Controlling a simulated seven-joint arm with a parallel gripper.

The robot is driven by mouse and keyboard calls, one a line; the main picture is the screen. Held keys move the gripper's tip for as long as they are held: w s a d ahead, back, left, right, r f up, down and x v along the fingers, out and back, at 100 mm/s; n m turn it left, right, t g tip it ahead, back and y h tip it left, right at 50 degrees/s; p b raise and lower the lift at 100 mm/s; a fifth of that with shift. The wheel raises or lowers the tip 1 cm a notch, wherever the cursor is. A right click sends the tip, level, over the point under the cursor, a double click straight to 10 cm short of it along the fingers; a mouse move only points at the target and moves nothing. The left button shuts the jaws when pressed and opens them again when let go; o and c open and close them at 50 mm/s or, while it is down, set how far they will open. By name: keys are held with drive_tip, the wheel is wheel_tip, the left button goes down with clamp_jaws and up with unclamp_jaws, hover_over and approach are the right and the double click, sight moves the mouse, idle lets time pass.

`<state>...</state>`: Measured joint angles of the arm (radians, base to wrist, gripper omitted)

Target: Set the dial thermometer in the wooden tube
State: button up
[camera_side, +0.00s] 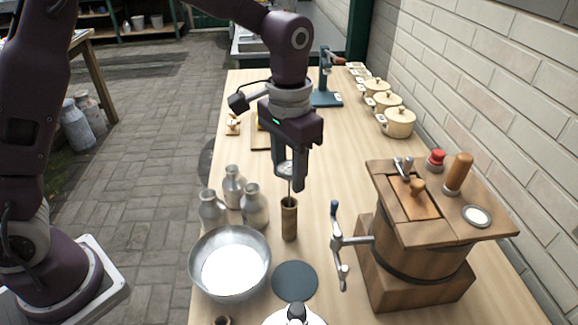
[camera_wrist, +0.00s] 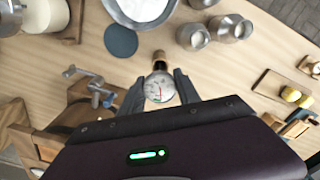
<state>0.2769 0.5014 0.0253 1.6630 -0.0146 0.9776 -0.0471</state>
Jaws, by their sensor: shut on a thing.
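My gripper (camera_side: 288,180) is shut on the dial thermometer (camera_side: 286,168), holding it by its round head with the thin stem pointing down. In the wrist view the white dial face (camera_wrist: 160,88) shows between the two fingers (camera_wrist: 158,92). The wooden tube (camera_side: 289,220) stands upright on the table directly below. The stem's lower end reaches the tube's mouth in the side view; I cannot tell how far it is inside. In the wrist view the tube (camera_wrist: 159,57) shows just beyond the dial, partly hidden by it.
Metal milk bottles (camera_side: 254,206) and a bowl of white liquid (camera_side: 230,265) stand left of the tube. A dark round mat (camera_side: 295,281) lies in front. The wooden churn (camera_side: 420,250) with its crank (camera_side: 338,240) stands to the right. Lidded pots (camera_side: 397,122) line the wall side.

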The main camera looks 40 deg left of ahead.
sight(289, 198)
drive_tip(key=shift+f, duration=3.8)
drive_tip(key=shift+r, duration=0.1)
drive_tip(key=o, duration=1.1)
drive_tip(key=c, duration=0.3)
drive_tip(key=shift+r, duration=0.1)
drive_tip(key=shift+r, duration=2.4)
